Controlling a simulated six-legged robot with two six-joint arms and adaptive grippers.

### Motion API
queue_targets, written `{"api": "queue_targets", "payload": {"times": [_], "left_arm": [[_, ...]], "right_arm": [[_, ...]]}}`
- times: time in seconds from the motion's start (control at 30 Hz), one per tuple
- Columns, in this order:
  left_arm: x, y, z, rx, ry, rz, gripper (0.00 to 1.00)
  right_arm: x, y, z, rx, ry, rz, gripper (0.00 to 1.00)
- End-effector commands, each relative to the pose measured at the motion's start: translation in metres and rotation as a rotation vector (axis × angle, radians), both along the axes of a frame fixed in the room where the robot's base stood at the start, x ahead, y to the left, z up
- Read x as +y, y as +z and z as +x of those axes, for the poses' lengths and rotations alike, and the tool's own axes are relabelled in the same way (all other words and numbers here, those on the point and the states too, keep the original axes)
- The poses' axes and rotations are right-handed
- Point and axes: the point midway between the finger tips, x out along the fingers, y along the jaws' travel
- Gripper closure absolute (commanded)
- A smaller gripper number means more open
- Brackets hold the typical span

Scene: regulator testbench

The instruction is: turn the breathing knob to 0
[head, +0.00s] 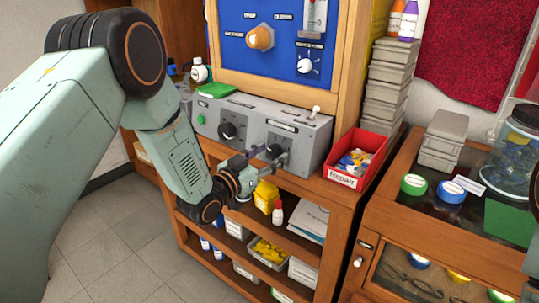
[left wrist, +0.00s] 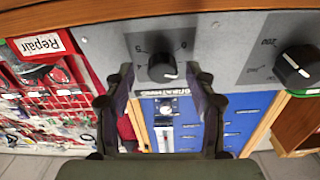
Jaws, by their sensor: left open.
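My left gripper (head: 268,158) is open in front of the right part of the grey regulator box (head: 308,134). In the left wrist view the gripper (left wrist: 160,70) has one finger on each side of a black round dial knob (left wrist: 162,67). I cannot tell whether the fingers touch it. The knob has a small white mark at its lower right and digits around it. The label by it is too small to read surely. In the head view the fingers partly hide this knob. A second black knob (head: 231,131) is on the box's left part, and also shows in the left wrist view (left wrist: 298,67).
A red Repair bin (head: 355,160) stands just right of the box. A green block (head: 216,90) lies on the box top, and a small lever (head: 315,112) stands at its right end. A blue panel (head: 264,68) with knobs rises behind. Shelves with bottles are below.

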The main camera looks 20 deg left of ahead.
Motion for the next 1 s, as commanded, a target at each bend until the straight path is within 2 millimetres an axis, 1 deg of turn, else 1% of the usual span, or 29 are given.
{"api": "queue_targets", "payload": {"times": [0.13,0.4,1.0], "left_arm": [[-0.0031,-0.0007,0.0079,0.002,0.0,0.0,0.44],[-0.0013,-0.0001,0.0099,0.001,0.002,-0.001,0.45],[0.0003,0.0001,0.0105,0.001,0.001,0.0,0.96]], "right_arm": [[0.0001,-0.0012,-0.0001,0.0,0.001,0.0,0.6],[0.0001,-0.001,0.0,0.0,0.001,0.0,0.6],[0.0001,-0.001,0.0001,0.0,0.001,0.0,0.6]]}}
